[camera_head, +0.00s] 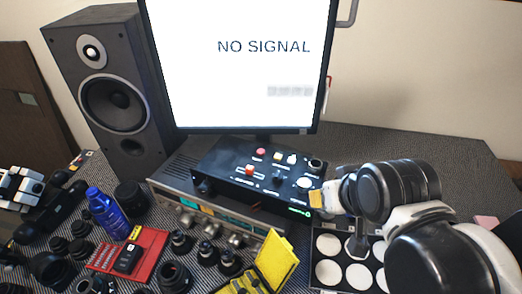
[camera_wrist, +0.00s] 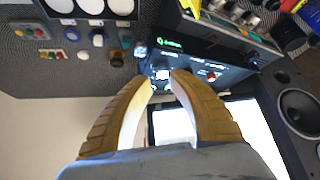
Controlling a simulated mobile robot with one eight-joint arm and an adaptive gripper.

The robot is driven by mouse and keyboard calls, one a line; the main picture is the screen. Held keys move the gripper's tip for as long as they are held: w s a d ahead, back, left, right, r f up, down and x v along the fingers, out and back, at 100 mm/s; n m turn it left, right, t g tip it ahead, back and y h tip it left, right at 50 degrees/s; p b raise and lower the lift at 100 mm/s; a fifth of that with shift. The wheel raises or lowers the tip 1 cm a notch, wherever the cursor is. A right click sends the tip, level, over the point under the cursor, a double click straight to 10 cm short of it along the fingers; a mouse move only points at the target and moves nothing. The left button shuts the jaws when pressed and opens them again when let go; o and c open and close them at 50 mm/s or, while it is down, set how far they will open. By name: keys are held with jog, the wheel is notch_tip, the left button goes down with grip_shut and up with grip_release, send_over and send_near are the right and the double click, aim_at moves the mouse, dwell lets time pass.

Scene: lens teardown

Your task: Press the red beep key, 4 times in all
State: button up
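The black control box (camera_head: 225,178) stands on top of the grey amplifier below the monitor. It carries a round red button (camera_head: 261,152) at the back and a smaller red key (camera_head: 250,170) nearer the front; the labels are too small to read. My gripper (camera_head: 315,199) is at the box's right end, by a round white button (camera_head: 304,183), and apart from both red ones. In the wrist view my gripper's yellow fingers (camera_wrist: 165,76) are apart with nothing held, and a white button (camera_wrist: 163,75) shows between the tips. A red key (camera_wrist: 211,76) shows to their right.
The monitor (camera_head: 240,90) reads NO SIGNAL behind the box. A speaker (camera_head: 110,85) stands at left. The amplifier (camera_head: 225,225) has knobs in front. A blue bottle (camera_head: 107,212), a red tray (camera_head: 150,245), a yellow case (camera_head: 270,260) and several lens parts crowd the front.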

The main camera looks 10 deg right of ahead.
grip_shut()
dwell(0.4)
dwell(0.6)
